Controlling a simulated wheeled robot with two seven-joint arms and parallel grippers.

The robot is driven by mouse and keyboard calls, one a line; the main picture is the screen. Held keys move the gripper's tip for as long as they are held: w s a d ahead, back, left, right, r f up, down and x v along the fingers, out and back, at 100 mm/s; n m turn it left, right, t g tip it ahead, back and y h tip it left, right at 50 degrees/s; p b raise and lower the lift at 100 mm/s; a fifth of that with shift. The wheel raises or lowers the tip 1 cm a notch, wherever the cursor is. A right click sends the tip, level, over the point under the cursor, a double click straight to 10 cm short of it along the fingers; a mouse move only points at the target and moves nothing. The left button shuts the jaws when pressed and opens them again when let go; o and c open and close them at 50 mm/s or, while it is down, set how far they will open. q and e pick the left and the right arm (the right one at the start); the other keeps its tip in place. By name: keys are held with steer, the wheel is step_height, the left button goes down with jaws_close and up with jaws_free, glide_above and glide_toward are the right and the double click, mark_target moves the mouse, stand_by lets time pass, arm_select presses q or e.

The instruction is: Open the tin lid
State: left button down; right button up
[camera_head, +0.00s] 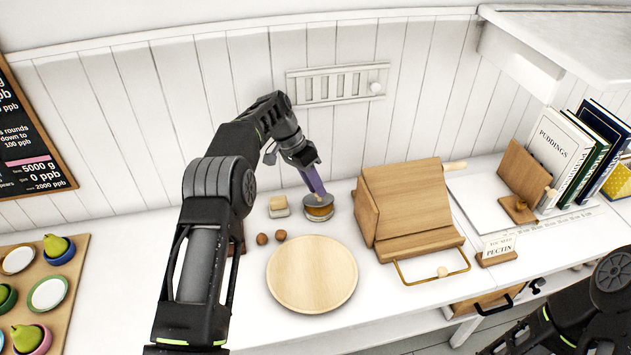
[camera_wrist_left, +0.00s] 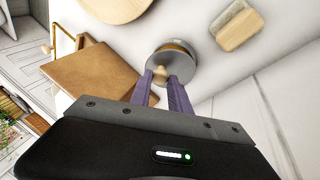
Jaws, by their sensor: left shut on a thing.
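The tin (camera_head: 320,213) is a small round pot with an amber-brown side. It stands on the white counter near the back wall, left of the wooden box. Its grey round lid (camera_wrist_left: 157,60) has a small pale knob (camera_wrist_left: 160,73). My left gripper (camera_head: 318,195) reaches down from above, its purple fingers shut on the knob; it also shows in the left wrist view (camera_wrist_left: 163,77). A brown band (camera_wrist_left: 178,46) shows beside the lid; I cannot tell whether the lid is seated or slightly raised. My right gripper is outside the view.
A round wooden board (camera_head: 312,275) lies in front of the tin. A slanted wooden box (camera_head: 405,205) with a brass handle stands close on the right. Books (camera_head: 560,150) are farther right.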

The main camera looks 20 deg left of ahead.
mark_target(306, 199)
arm_select(q)
steer(key=c, duration=1.2)
jaws_free()
steer(key=shift+a+r, duration=0.15)
steer(key=shift+r, duration=0.1)
steer(key=shift+b+v, duration=0.35)
steer(key=shift+v, duration=0.7)
steer(key=shift+p+v, duration=2.55)
steer(key=shift+p, duration=0.3)
